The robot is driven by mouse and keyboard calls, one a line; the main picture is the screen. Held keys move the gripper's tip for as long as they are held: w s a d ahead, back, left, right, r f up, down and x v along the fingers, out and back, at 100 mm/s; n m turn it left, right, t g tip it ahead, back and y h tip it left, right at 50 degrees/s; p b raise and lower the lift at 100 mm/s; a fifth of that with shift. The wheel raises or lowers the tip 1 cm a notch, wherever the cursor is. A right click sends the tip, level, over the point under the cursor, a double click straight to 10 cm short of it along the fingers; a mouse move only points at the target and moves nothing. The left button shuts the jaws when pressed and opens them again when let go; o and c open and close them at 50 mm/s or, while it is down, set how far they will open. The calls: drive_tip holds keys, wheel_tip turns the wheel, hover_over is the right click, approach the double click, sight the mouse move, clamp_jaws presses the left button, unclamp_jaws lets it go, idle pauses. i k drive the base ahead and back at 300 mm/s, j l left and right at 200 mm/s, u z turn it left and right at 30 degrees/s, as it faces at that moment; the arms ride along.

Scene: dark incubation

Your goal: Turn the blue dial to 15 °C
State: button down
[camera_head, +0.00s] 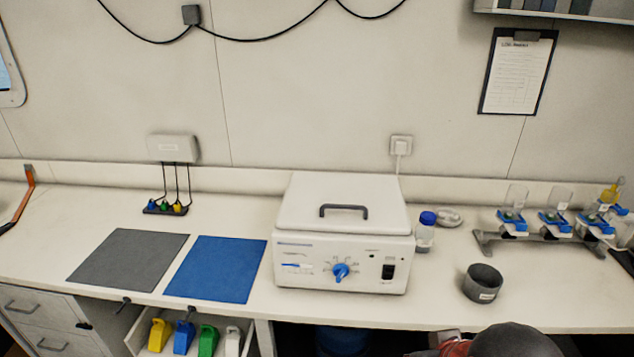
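The blue dial (341,272) is on the front face of a white lidded box-shaped device (300,262) on the bench. Marks surround the dial, but they are too small to read, and I cannot tell which value it points to. The device's lid (345,190) is down and has a dark handle (343,210). Nothing touches the dial. My gripper's fingers do not show; only a dark rounded part of my arm appears at the bottom right, below the bench's front edge.
A blue-capped bottle (425,235) stands close to the device's right side. A dark round pot (483,284) is farther right. Blue (217,268) and grey (128,260) mats lie to the left. The space before the dial is clear.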

sight(339, 271)
drive_tip(key=j+z, duration=0.4)
drive_tip(key=j, duration=0.6)
drive_tip(key=j+z, duration=0.45)
drive_tip(key=j, duration=0.6)
